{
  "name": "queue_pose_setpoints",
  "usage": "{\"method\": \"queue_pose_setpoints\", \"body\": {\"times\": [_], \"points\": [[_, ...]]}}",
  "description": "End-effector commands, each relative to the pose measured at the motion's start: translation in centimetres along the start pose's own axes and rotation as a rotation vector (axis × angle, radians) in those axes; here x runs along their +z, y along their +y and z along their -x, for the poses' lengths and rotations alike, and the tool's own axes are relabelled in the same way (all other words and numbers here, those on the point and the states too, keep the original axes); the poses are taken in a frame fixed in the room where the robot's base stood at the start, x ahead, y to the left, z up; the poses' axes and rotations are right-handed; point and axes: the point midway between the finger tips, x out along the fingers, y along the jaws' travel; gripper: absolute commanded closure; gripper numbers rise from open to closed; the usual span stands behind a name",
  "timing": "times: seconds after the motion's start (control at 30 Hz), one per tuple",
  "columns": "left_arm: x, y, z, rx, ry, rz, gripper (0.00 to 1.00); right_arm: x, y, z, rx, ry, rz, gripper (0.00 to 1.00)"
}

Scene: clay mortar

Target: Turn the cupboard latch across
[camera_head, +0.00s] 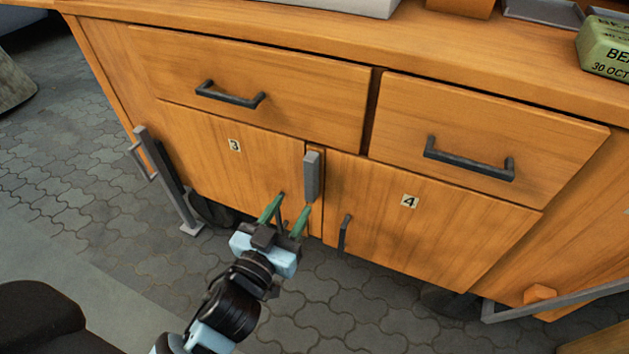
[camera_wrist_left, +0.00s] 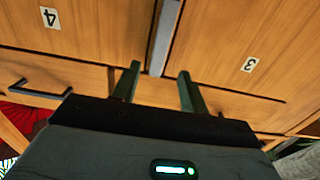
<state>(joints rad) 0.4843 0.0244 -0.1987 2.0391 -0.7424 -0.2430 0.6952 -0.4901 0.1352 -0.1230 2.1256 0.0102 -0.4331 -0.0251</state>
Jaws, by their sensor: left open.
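The cupboard latch (camera_head: 312,175) is a grey upright bar on the narrow strip between door 3 (camera_head: 225,165) and door 4 (camera_head: 420,220). It stands vertical, along the seam. My left gripper (camera_head: 293,203) is open, its green fingers pointing up at the doors just below and left of the latch's lower end. In the left wrist view, the picture is turned over; the latch (camera_wrist_left: 163,38) lies ahead of the gap between the fingertips (camera_wrist_left: 159,70). Nothing shows between the fingers, and I cannot tell whether they touch the wood. My right gripper is not seen.
Two drawers with dark handles (camera_head: 230,95) (camera_head: 470,160) sit above the doors. Door 4's dark handle (camera_head: 344,234) is right of my gripper. A grey metal bracket (camera_head: 165,180) stands at the cupboard's left. Paved floor (camera_head: 90,220) lies open in front.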

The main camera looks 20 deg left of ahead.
Motion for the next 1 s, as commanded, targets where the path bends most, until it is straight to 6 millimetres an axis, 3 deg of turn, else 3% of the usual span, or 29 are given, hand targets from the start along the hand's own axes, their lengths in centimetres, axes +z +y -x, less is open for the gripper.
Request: {"method": "queue_pose_setpoints", "body": {"times": [0.33, 0.8, 1.0], "points": [[0.1, 0.0, -0.7, 0.001, 0.001, 0.000, 0.56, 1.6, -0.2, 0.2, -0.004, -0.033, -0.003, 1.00], [0.3, 0.0, -6.5, 0.001, -0.001, -0.002, 0.56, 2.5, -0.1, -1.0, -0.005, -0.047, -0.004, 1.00], [0.2, 0.0, -7.7, 0.001, -0.002, -0.001, 0.56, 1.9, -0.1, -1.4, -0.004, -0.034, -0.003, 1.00]]}}
